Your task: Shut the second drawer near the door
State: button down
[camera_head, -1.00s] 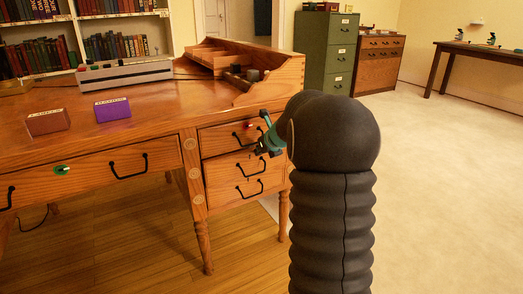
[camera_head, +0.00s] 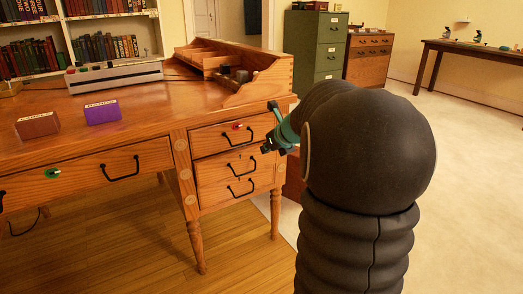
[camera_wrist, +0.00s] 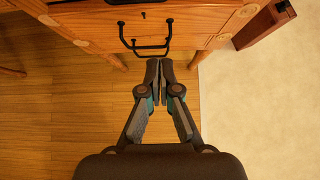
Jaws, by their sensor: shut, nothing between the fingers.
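A wooden desk (camera_head: 120,78) has a stack of drawers at its right end. The top drawer (camera_head: 215,141) has a red-marked lock. The second drawer (camera_head: 212,168) and a bottom drawer (camera_head: 212,192) lie below it, each with a black bar handle. I cannot tell how far the second drawer stands out, if at all. My gripper (camera_head: 266,148) is shut and empty at the right side of the stack, around the height of the top and second drawers. In the wrist view my gripper (camera_wrist: 159,62) points at the drawer fronts, its tips just below a black handle (camera_wrist: 151,51).
A wide drawer (camera_head: 80,173) with a green-marked lock is at the left of the desk. A brown box-like thing (camera_wrist: 265,25) stands right of the desk. A green cabinet (camera_head: 315,50) and a wooden cabinet (camera_head: 372,62) stand behind. Pale floor (camera_head: 470,190) is clear on the right.

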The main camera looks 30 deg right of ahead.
jog(key=d+r+p, duration=0.1)
jog(key=d+p, duration=0.2)
jog(key=d, duration=0.6)
jog(key=w+r+x, duration=0.1)
jog(key=x, duration=1.1)
jog(key=shift+w+a+g+b, duration=0.2)
jog(key=shift+w+g+b, duration=0.15)
jog(key=shift+w, duration=0.1)
